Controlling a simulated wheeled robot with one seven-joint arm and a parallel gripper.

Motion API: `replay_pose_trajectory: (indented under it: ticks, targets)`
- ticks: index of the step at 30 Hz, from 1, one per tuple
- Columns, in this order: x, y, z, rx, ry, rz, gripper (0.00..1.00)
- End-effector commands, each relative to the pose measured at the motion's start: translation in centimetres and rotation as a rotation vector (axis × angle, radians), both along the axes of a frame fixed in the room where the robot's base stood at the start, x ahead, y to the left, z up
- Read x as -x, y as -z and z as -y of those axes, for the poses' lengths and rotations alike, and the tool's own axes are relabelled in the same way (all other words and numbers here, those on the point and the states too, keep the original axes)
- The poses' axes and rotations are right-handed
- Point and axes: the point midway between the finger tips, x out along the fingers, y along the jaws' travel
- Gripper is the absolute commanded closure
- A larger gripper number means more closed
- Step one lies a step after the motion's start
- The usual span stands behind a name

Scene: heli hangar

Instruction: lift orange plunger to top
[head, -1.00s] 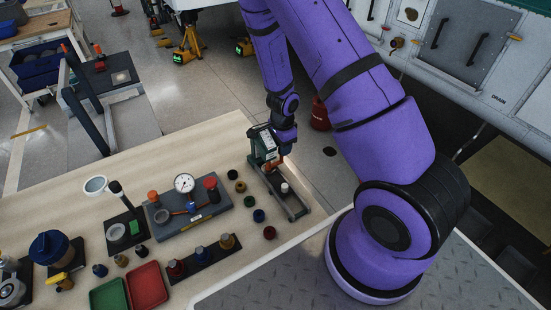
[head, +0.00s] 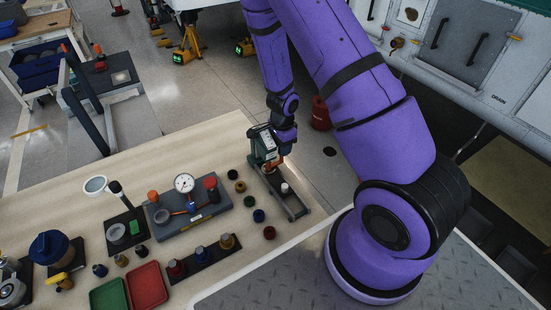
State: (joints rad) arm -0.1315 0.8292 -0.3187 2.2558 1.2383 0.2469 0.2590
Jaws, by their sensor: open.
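In the head view, a green device (head: 262,144) stands on a dark rail-like base (head: 292,205) near the bench's far right corner. A small orange part (head: 274,164), which looks like the plunger, shows low at the device's right side, under my gripper. My gripper (head: 281,152) points down at the end of the purple arm, right at the device. It is open. Its fingers are small and partly hidden, so I cannot tell whether they touch the orange part or are around it. A white cylinder (head: 285,187) stands on the base in front.
Several small coloured rings, including a red one (head: 269,233), lie left of the base. Red (head: 147,286) and green (head: 109,296) trays lie in front. The bench's far edge is close behind the device.

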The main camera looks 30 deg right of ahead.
Motion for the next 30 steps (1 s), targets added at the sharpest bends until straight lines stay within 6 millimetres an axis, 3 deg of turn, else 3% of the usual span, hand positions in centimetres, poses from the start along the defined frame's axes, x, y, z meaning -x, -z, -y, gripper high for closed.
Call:
replay_pose_trajectory:
  ticks: [2,7,8,30]
  targets:
    - [0.0,0.0,0.0,0.000,0.000,0.000,0.60]
    - [0.0,0.0,0.0,0.000,-0.001,0.000,0.96]
    - [0.0,0.0,0.0,0.000,-0.001,0.000,0.99]
    - [-0.1,-2.1,0.0,0.000,-0.003,0.002,1.00]
